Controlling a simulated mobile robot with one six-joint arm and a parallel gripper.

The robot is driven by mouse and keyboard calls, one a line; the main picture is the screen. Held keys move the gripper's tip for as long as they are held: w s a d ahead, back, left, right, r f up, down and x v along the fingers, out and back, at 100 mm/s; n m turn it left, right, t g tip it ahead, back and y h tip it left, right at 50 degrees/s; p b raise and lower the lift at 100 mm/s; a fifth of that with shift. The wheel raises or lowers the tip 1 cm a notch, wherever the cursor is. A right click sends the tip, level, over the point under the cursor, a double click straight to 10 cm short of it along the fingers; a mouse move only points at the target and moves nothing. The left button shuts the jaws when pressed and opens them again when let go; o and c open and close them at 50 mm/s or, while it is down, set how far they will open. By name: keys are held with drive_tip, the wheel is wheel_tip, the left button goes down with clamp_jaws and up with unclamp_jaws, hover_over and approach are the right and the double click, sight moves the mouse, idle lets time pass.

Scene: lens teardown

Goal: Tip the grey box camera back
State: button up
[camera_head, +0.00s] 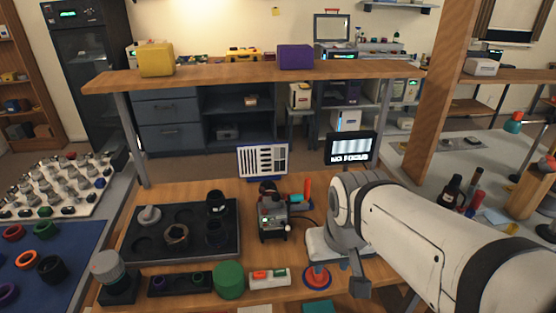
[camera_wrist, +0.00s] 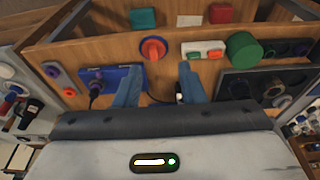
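The grey box camera (camera_head: 272,218) stands on the wooden bench, in front of a striped test chart (camera_head: 263,160). I cannot make out the box camera in the wrist view.
A dark tray (camera_head: 133,240) with lens parts lies left of the camera. A green cylinder (camera_head: 229,279), a block with red and green buttons (camera_head: 269,278) and a red knob (camera_head: 317,277) line the front edge. A "NO FOCUS" screen (camera_head: 350,149) stands behind right. A shelf (camera_head: 220,73) spans above.

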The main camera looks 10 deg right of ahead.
drive_tip(key=shift+o, duration=0.4)
drive_tip(key=shift+o, duration=0.8)
drive_tip(key=shift+w, duration=0.35)
drive_tip(key=shift+o, duration=1)
drive_tip(key=w+a+r+b, duration=0.1)
drive_tip(key=w, duration=0.8)
drive_tip(key=shift+t, duration=0.4)
drive_tip(key=t+b, duration=0.1)
drive_tip(key=b, duration=0.1)
approach(297, 195)
drive_tip(key=x, duration=0.8)
drive_tip(key=shift+w+f+p, duration=0.1)
drive_tip(key=shift+f+p, duration=0.2)
drive_tip(key=shift+c, duration=0.6)
